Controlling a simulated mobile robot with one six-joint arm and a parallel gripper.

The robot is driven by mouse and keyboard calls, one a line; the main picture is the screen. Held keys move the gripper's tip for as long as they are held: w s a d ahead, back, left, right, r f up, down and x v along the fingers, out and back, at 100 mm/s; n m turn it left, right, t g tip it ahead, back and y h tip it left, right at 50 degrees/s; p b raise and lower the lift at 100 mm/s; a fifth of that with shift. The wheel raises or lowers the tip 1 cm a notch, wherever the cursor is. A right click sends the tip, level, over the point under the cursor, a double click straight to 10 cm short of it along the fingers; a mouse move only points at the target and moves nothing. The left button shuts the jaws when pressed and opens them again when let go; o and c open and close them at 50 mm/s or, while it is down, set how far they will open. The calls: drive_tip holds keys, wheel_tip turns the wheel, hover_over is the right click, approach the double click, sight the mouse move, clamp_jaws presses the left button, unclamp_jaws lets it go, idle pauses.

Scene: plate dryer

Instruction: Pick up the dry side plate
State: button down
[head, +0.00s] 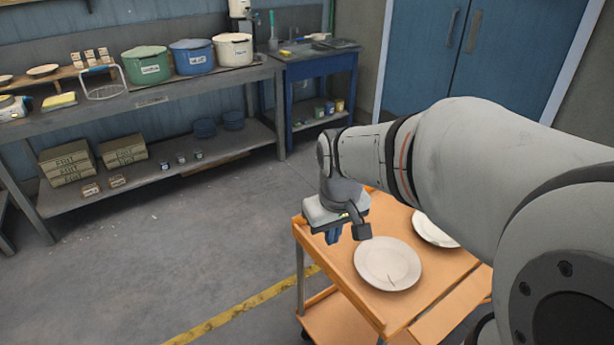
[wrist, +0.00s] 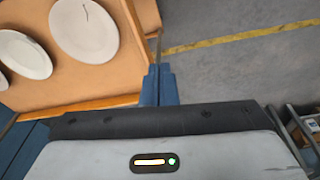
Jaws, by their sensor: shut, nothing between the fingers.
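Pale plates lie on an orange cart (head: 340,262). The nearer plate (head: 388,263) has a thin dark line on it and also shows in the wrist view (wrist: 84,30). A second plate (head: 436,232) is partly hidden behind my arm; another plate beside the marked one shows in the wrist view (wrist: 24,55), with a third cut off at the left edge. I cannot tell which is the dry side plate. My gripper (head: 333,237) is shut and empty, its blue fingertips together (wrist: 160,84), near the cart's edge and apart from the plates.
A workbench (head: 190,88) at the back left holds green, blue and white pots (head: 146,65), a wire rack (head: 103,85) and small items. A blue table (head: 318,62) stands beside it. Grey floor with a yellow line (head: 240,308) lies open left of the cart.

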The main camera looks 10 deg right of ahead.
sight(367, 257)
drive_tip(key=w+d+f+n+g, duration=0.1)
drive_tip(key=w+d+f+n, duration=0.1)
drive_tip(key=w+d+f, duration=0.4)
drive_tip(key=w+d+f+n, duration=0.1)
drive_tip(key=w+f, duration=0.3)
drive_tip(key=w, duration=0.3)
drive_tip(key=w+d+f+n+g, duration=0.1)
drive_tip(key=w+d+f+n, duration=0.1)
drive_tip(key=w+d+f, duration=0.35)
drive_tip(key=f, duration=0.3)
drive_tip(key=a+f, duration=0.1)
drive_tip(key=f, duration=0.2)
drive_tip(key=w+a+f, duration=0.1)
drive_tip(key=f, duration=0.1)
drive_tip(key=shift+f+p, duration=0.35)
drive_tip(key=shift+f, duration=0.05)
drive_tip(key=s+d, duration=0.2)
drive_tip(key=shift+s+p, duration=0.3)
drive_tip(key=shift+p, duration=0.05)
drive_tip(key=shift+s+d+f, duration=0.1)
drive_tip(key=shift+s+d, duration=0.1)
drive_tip(key=shift+s, duration=0.05)
drive_tip(key=s+d, duration=0.1)
drive_tip(key=s, duration=0.1)
drive_tip(key=s+d+b, duration=0.1)
drive_tip(key=s+d, duration=0.1)
drive_tip(key=shift+s+b, duration=0.25)
drive_tip(key=shift+b, duration=0.05)
